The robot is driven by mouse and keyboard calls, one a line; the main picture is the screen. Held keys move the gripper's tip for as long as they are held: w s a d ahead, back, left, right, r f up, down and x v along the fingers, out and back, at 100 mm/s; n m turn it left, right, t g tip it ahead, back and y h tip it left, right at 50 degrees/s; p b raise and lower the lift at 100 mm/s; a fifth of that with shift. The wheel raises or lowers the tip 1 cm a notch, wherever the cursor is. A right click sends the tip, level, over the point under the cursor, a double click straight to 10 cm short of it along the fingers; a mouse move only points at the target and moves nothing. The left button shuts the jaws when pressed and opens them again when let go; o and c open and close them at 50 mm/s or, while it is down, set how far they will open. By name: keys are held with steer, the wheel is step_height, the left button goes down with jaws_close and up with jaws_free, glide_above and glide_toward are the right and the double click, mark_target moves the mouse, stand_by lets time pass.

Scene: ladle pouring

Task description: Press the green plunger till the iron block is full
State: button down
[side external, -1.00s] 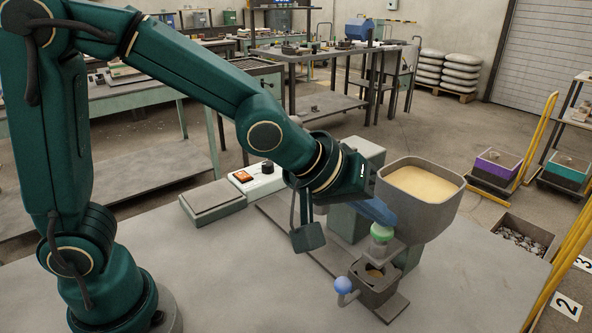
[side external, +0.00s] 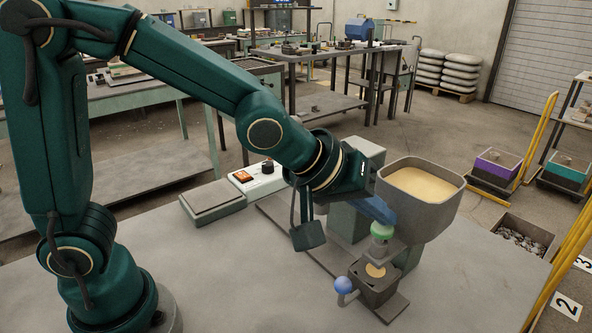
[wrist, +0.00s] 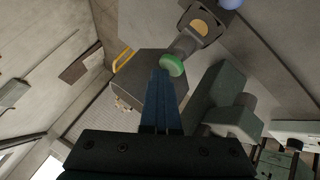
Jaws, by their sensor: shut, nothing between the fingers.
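The green plunger (side external: 382,230) stands on the nozzle below the hopper in the side view, and it also shows in the wrist view (wrist: 172,66). My gripper (side external: 388,217) is shut with its blue fingers together and nothing between them. Its tips are at the plunger's top edge; I cannot tell whether they touch. The grey iron block (side external: 378,292) sits under the nozzle, with tan sand (side external: 376,270) showing near the top of its cavity. In the wrist view the block (wrist: 208,28) also shows tan sand. The nozzle partly hides the cavity in the side view.
A grey hopper (side external: 447,214) holding tan sand stands right beside my gripper. A blue ball knob (side external: 343,285) sticks out at the block's left. A scale (side external: 213,200) and a control box (side external: 262,180) stand behind left. The front of the table is clear.

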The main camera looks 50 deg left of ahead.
mark_target(376, 230)
steer(key=shift+r, duration=0.95)
steer(key=shift+r, duration=0.1)
steer(key=shift+r, duration=2.45)
